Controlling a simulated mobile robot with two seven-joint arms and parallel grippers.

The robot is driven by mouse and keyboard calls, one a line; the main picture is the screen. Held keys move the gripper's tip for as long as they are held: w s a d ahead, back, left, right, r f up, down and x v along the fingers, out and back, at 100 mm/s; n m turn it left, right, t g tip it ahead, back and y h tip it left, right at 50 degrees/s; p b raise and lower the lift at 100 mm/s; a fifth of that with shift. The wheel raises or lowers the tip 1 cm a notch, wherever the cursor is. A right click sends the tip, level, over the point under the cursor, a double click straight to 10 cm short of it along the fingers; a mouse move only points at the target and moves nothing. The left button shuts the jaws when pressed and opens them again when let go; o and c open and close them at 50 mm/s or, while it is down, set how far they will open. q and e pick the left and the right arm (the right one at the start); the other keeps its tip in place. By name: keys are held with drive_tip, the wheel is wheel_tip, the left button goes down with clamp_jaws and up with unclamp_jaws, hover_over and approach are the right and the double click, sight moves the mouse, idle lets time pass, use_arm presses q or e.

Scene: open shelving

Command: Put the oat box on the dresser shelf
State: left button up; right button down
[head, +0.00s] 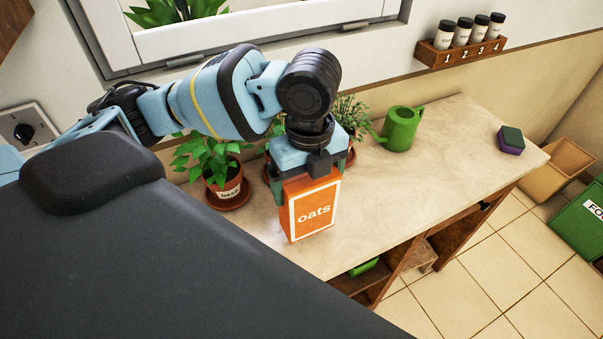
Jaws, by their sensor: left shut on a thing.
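The oat box (312,213) is orange with a white "oats" label and stands upright at the front edge of the dresser top. My left gripper (307,185) points down over the box and is shut on its upper part. I cannot tell whether the box touches the top or hangs just above it. The dresser (450,155) has a pale stone-like top. Its open shelf (350,285) shows below the front edge, with a green object on it, partly hidden by the top. My right gripper is not in view.
A potted basil (228,192) and other potted plants stand behind and left of the box. A green watering can (401,128) and a purple-green sponge (510,139) stand farther right. A spice rack (460,50) hangs on the wall. The right part of the top is mostly clear.

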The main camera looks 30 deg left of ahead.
use_arm(q)
drive_tip(key=w+a+f, duration=0.3)
drive_tip(key=a+f, duration=0.1)
drive_tip(key=shift+w, duration=0.2)
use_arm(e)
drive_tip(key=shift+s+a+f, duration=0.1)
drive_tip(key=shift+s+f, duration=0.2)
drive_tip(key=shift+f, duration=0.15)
use_arm(q)
drive_tip(key=o, duration=1.4)
drive_tip(key=shift+a+f, duration=0.1)
drive_tip(key=shift+f, duration=0.05)
drive_tip(key=shift+o, duration=0.2)
wheel_tip(320, 180, up, 12)
drive_tip(key=shift+r+p, duration=0.2)
drive_tip(key=shift+p, duration=0.2)
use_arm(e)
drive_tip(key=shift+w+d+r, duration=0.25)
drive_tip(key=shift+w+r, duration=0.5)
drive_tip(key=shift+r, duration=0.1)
